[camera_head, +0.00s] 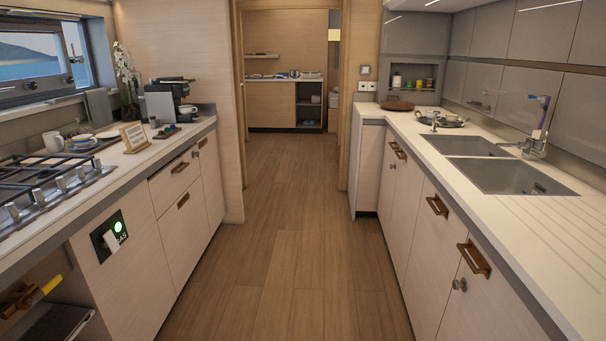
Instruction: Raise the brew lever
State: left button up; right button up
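A coffee machine (173,96) with a silver side and a black upper part stands at the far end of the left counter, against the wood wall. It is small in the view, and I cannot clearly make out its brew lever or how the lever stands. A white cup (187,112) is at the machine's front. Small coloured items (166,131) lie on the counter just before it. Neither of my grippers shows in this view.
The wooden floor (280,250) between the counters is clear. On the left counter (165,150) are a gas hob (45,190), crockery (85,142) and a small sign (134,137). The right counter (425,130) holds a double sink (510,176). Drawer handles (474,259) stick out into the aisle.

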aim_at(175, 80)
jog(key=i+u, duration=0.15)
jog(key=i, duration=0.35)
jog(key=i+u, duration=0.1)
jog(key=i, duration=0.35)
jog(key=i+l+u, duration=0.15)
jog(key=i, duration=0.35)
jog(key=i+u, duration=0.1)
jog(key=i, duration=0.35)
jog(key=i+l+u, duration=0.15)
jog(key=i, duration=0.35)
jog(key=i+l+u, duration=0.1)
jog(key=i+l, duration=0.2)
jog(key=i, duration=0.15)
